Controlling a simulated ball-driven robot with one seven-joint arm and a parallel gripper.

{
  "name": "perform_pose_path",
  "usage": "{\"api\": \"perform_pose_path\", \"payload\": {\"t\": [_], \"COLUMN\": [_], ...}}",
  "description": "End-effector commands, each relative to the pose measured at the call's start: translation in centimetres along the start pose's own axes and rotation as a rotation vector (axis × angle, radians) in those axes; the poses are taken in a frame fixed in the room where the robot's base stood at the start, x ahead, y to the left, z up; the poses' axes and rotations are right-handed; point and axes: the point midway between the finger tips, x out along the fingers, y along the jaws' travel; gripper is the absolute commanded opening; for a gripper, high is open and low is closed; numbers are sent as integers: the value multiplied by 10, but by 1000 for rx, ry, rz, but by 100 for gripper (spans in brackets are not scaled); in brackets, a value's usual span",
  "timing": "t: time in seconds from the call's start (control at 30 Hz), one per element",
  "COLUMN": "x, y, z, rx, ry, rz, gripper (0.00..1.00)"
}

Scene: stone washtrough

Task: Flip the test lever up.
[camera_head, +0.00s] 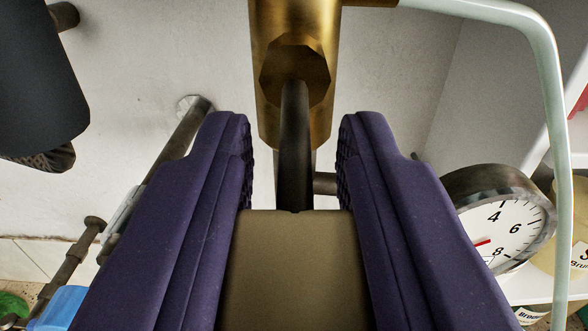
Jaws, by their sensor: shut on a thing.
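The test lever (294,140) shows as a dark, narrow arm that comes out of a faceted boss on a brass valve body (295,25). It runs down the picture between the two purple fingers of my gripper (295,160). My gripper is shut on the lever, one finger on each side. An olive-brown block (300,270) fills the space between the fingers lower down and hides the near end of the lever. The exact contact with the finger pads is hidden.
A round dial gauge (500,225) is close to the right finger. A pale pipe (555,130) bends down at the right, before shelves with labelled containers. A metal pipe (180,135) runs behind the left finger. A large dark thing (40,80) hangs at upper left.

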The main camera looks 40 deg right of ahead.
Motion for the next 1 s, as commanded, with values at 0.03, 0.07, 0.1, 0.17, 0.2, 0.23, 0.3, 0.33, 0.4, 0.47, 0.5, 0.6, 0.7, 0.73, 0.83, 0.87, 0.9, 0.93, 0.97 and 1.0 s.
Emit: {"api": "perform_pose_path", "payload": {"t": [0.03, 0.07, 0.1, 0.17, 0.2, 0.23, 0.3, 0.33, 0.4, 0.47, 0.5, 0.6, 0.7, 0.73, 0.83, 0.87, 0.9, 0.93, 0.97, 1.0], "x": [0, 0, 0, 0, 0, 0, 0, 0, 0, 0, 0, 0, 0, -2, -12, -17, -24, -31, -37, -44], "y": [0, 0, 0, 0, 0, 0, 0, 0, 0, 0, 0, 0, 0, 0, -1, -1, -1, 0, -1, 0], "z": [-2, -2, -1, 0, 0, 0, 0, 0, 0, 0, 0, 0, 0, 0, 0, 0, -1, 0, -1, -1], "rx": [0, 0, 0, 0, 1, 1, 1, 1, 1, 1, 1, 1, 1, 1, 0, 0, 1, 0, 1, 1], "ry": [-3, -5, -6, -5, -5, -4, -4, -4, -4, -4, -4, -4, -4, -4, -4, -4, -5, -5, -5, -6], "rz": [0, 0, 0, 1, 1, 1, 1, 1, 1, 1, 1, 0, 0, 0, -2, -2, -2, -2, -2, -2], "gripper": [0, 0, 0, 0, 0, 0, 0, 32, 48, 53, 53, 53, 53, 53, 53, 53, 53, 53, 53, 53]}}
